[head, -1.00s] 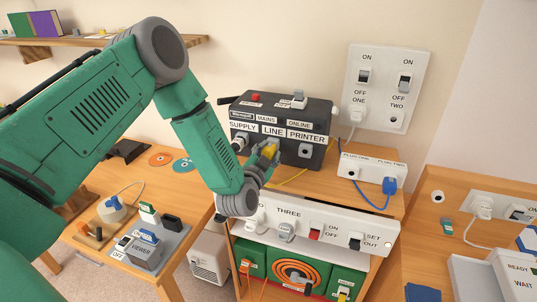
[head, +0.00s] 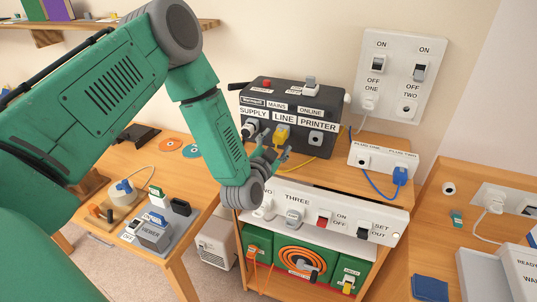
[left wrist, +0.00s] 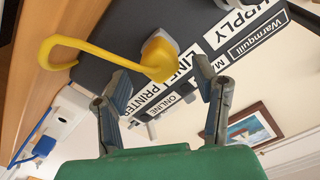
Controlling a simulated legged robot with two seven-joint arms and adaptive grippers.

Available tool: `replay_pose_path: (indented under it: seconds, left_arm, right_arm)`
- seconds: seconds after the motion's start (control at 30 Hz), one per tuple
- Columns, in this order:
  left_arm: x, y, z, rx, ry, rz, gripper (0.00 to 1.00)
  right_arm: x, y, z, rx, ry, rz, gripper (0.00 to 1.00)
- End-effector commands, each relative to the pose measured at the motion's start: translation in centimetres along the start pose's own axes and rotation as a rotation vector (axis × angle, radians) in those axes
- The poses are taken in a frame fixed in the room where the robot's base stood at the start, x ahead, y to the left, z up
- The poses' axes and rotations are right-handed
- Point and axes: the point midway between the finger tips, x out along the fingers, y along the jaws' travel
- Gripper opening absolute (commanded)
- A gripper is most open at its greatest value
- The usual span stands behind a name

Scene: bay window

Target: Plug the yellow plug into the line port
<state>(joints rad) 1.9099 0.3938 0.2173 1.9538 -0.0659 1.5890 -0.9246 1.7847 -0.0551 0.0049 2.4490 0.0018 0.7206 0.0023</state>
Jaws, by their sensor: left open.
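The yellow plug (head: 282,133) sits at the line port on the front of the black box (head: 328,112), below the LINE label (head: 284,118). In the left wrist view the plug (left wrist: 158,58) rests against the port's grey collar, and its yellow cord (left wrist: 95,45) curves off to the left. The plug looks seated; how deep it is in cannot be told. My left gripper (head: 274,156) is open, just in front of and below the plug. In the left wrist view the two fingers of this gripper (left wrist: 163,88) stand apart with nothing between them. My right gripper is not in view.
A white switch strip (head: 335,218) crosses the shelf below the gripper. A white socket block (head: 383,158) with a blue plug (head: 400,175) stands right of the box. The yellow cord (head: 296,167) lies on the wooden shelf top.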

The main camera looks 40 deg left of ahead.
Motion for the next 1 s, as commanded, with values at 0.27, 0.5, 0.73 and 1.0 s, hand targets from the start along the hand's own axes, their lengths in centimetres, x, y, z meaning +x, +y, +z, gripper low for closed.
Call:
replay_pose_path:
  seconds: [0.27,0.5,0.73,1.0]
  left_arm:
    - [-5.9,0.1,0.1,0.0,-0.002,0.004,0.55]
    - [-8.4,0.0,0.2,0.0,-0.002,0.0,0.55]
    - [-8.6,0.0,0.2,0.0,-0.001,0.0,0.55]
    - [-8.6,0.0,0.1,0.0,-0.001,0.0,0.55]
  right_arm:
    - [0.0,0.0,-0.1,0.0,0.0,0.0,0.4]
    - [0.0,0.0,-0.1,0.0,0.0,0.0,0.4]
    - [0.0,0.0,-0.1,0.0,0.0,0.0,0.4]
    - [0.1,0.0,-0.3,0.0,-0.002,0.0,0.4]
